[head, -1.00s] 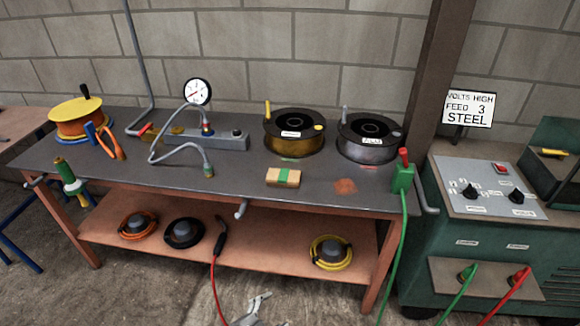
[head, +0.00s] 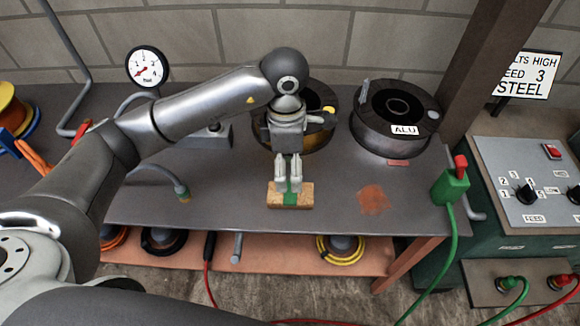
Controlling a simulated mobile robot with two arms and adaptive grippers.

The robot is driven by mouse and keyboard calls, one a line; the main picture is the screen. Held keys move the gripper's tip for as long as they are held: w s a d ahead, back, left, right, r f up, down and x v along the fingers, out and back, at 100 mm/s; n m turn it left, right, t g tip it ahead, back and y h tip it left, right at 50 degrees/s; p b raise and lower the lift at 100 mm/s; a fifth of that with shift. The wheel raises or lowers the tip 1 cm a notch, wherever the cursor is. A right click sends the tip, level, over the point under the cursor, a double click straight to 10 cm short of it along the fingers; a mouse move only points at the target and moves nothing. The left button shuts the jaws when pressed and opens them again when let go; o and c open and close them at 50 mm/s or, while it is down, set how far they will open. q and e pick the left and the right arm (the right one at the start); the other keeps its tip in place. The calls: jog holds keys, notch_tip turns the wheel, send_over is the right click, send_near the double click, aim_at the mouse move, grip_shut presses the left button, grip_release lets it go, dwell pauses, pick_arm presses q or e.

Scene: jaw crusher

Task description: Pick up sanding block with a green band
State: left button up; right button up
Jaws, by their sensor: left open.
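The sanding block (head: 303,198) is a small tan block with a green band around its middle. It lies on the dark grey workbench top (head: 235,205), close to the front edge. My left gripper (head: 288,187) points down directly over the block, its fingers at the green band and hiding part of the block's back. The jaws are open. Whether the fingertips touch the block cannot be told. My right gripper is not in view.
Behind my gripper stands a wire spool (head: 317,136), partly hidden, with an ALU spool (head: 392,120) to its right. A green clamp with a red top (head: 452,183) sits at the bench's right corner. A pressure gauge (head: 147,66) stands at the back left.

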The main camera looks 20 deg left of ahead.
pick_arm(q)
send_over(290, 192)
jog(key=f, duration=0.4)
jog(key=shift+s+a+p, duration=0.1)
jog(key=shift+a+p, duration=0.15)
jog(key=shift+p, duration=0.05)
jog(key=shift+f, duration=0.4)
jog(key=f, duration=0.1)
jog(key=f+p, duration=0.1)
jog(key=f, duration=0.2)
jog(key=shift+d+f, duration=0.1)
jog(key=shift+d, duration=0.2)
jog(key=shift+f, duration=0.5)
jog(key=c, duration=1.1)
jog(key=shift+o, duration=0.2)
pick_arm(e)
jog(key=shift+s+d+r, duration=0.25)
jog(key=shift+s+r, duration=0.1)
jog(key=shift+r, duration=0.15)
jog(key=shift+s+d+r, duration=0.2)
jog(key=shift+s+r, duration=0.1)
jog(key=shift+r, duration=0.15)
